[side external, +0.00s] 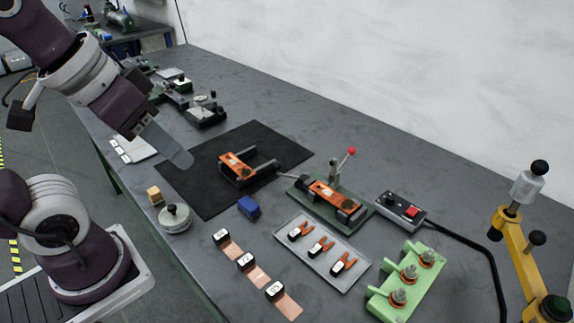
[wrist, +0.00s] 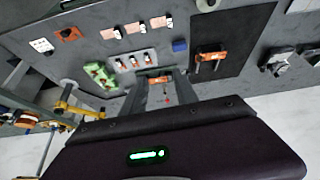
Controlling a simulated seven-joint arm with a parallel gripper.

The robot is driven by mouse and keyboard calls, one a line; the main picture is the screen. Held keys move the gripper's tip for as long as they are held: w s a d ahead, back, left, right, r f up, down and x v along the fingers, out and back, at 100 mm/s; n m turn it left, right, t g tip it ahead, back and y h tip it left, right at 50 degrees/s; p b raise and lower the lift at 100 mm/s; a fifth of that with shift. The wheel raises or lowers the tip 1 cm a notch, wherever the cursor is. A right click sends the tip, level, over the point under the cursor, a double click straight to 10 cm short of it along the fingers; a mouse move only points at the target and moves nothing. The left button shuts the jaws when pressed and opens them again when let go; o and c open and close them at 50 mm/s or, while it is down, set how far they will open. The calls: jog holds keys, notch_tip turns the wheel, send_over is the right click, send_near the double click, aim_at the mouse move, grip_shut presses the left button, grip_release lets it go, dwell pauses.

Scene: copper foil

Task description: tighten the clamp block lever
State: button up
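The clamp block on the green base (side external: 327,203) has an orange body (side external: 333,196). Its upright lever, topped by a red ball (side external: 350,151), leans to the right in the side view. In the wrist view the red ball (wrist: 167,100) and orange body (wrist: 160,79) appear between my two grey fingers. My gripper (side external: 182,158) hangs in the air at the upper left of the side view, well away from the lever. In the wrist view my gripper (wrist: 163,78) shows its fingers apart, with nothing visibly held.
A grey tray (side external: 327,270), a green terminal stand (side external: 431,277), a control box (side external: 400,210) and a yellow post fixture (side external: 519,250) stand around the clamp block. A blue block (side external: 248,207) lies left of it.

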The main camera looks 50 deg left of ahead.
jog(key=shift+n+g, duration=0.3)
jog(key=shift+n, duration=0.5)
jog(key=w, duration=0.3)
jog(key=w+a, duration=0.1)
jog(key=w, duration=0.2)
jog(key=w+a+r, duration=0.1)
jog(key=w, duration=0.2)
jog(key=shift+w, duration=0.2)
grip_shut()
jog(key=w+a+f+n, duration=0.1)
jog(key=w+a+f, duration=0.2)
jog(key=w, duration=0.4)
jog(key=w+a+f+n+y, duration=0.1)
jog(key=w+a+f, duration=0.2)
jog(key=w+f, duration=0.2)
jog(key=w+a+f+n+g+y, duration=0.1)
jog(key=w+a+f, duration=0.2)
jog(key=w, duration=0.6)
jog(key=shift+w+f, duration=0.25)
jog(key=shift+f, duration=0.35)
